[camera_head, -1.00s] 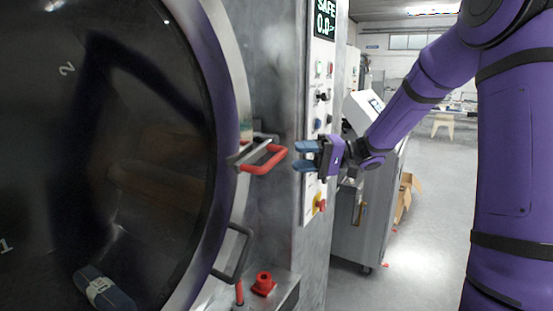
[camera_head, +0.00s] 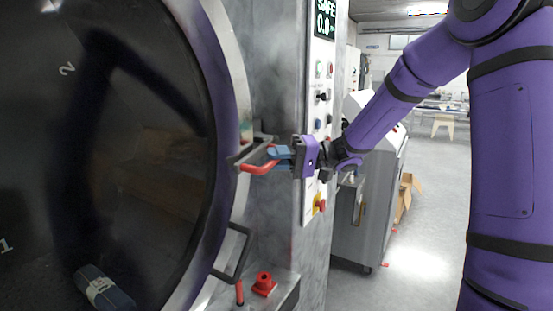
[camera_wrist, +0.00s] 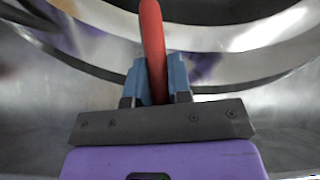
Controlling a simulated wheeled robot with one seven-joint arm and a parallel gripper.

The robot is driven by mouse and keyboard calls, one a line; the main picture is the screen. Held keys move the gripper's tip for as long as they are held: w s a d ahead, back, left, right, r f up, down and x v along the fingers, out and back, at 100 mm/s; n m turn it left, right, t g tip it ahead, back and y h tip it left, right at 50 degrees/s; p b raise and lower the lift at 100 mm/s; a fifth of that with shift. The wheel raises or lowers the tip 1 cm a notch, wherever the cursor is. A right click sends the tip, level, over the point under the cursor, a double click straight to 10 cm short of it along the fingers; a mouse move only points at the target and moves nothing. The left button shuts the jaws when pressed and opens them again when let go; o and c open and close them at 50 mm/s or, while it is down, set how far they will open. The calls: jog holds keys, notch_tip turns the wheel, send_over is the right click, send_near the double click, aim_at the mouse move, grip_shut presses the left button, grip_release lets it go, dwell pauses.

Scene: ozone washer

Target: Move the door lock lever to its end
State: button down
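The door lock lever is a red bar handle (camera_head: 258,168) on a grey bracket at the right rim of the big round door (camera_head: 226,75). It sticks out to the right, roughly level. My gripper (camera_head: 279,157) has its blue fingers at the lever's right end in the head view. In the wrist view the red lever (camera_wrist: 152,35) runs between the two blue fingers (camera_wrist: 157,80), which press close on both sides of it. The fingers hide the lever's right end in the head view.
A second, dark handle with a red tip (camera_head: 239,291) hangs lower on the door rim, near a red knob (camera_head: 264,284). A control panel (camera_head: 319,120) with buttons and a yellow-red switch (camera_head: 319,203) stands just behind my gripper. Open floor lies to the right.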

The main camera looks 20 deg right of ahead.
jog(key=shift+f, duration=0.15)
jog(key=w+d+f+n+t+h, duration=0.3)
jog(key=d+f+n+h, duration=0.3)
jog(key=h, duration=0.5)
jog(key=shift+w+n+t, duration=0.3)
jog(key=shift+w+n, duration=0.6)
jog(key=shift+n, duration=0.3)
jog(key=shift+d+f, duration=0.1)
jog(key=shift+d, duration=0.05)
jog(key=c, duration=1.1)
grip_release()
jog(key=shift+o, duration=0.2)
jog(key=v, duration=1)
jog(key=shift+s+d+r, duration=0.2)
jog(key=shift+r, duration=0.05)
